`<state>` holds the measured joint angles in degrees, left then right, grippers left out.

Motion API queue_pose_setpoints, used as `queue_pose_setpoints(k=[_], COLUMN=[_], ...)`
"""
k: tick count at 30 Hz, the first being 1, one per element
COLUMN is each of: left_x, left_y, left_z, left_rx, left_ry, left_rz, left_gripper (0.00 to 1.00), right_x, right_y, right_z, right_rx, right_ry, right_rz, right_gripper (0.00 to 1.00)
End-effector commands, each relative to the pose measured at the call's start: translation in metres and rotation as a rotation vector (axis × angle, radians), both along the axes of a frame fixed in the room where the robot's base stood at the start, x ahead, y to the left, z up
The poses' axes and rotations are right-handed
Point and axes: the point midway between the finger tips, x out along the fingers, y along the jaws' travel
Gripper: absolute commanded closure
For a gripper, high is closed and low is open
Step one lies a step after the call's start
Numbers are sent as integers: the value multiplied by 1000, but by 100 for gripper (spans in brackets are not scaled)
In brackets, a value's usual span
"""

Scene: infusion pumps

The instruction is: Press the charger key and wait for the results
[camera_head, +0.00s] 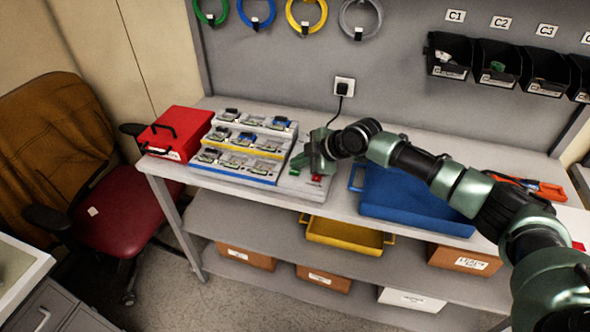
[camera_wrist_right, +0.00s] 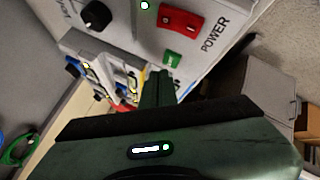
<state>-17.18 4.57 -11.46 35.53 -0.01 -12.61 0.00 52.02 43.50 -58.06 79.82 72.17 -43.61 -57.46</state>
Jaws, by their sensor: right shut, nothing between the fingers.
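The charger unit is a pale grey box on the workbench, partly hidden by my right gripper in the head view. Its panel (camera_wrist_right: 125,35) fills the top of the right wrist view. It carries a black knob (camera_wrist_right: 96,15), a small lit green lamp (camera_wrist_right: 145,5), a red switch (camera_wrist_right: 180,22) marked POWER and a small green key (camera_wrist_right: 173,58). My right gripper (camera_wrist_right: 159,78) is shut and empty, its tips close to the green key. I cannot tell whether they touch it. It also shows over the unit in the head view (camera_head: 303,163). My left gripper is out of view.
A stepped rack (camera_head: 257,169) of small devices stands left of the unit, with a red case (camera_head: 181,128) beyond. A blue tray (camera_head: 400,204) lies to the right, under my right arm. A wall socket (camera_head: 344,87) has a black plug. Boxes sit on the lower shelf.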

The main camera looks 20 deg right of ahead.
Motion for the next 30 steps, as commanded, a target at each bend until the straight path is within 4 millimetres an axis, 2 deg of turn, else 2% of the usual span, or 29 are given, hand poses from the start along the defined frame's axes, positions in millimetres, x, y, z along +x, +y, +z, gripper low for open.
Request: queue_pose_setpoints(k=[8,22,30], left_x=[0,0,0], left_y=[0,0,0], left_z=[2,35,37], left_rx=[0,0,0], left_ry=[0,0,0], left_rz=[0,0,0], left_gripper=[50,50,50], right_x=[0,0,0], right_y=[0,0,0], right_z=[2,47,50], right_rx=[1,1,1], right_ry=[0,0,0], right_rz=[1,1,1], right_gripper=[100,100,100])
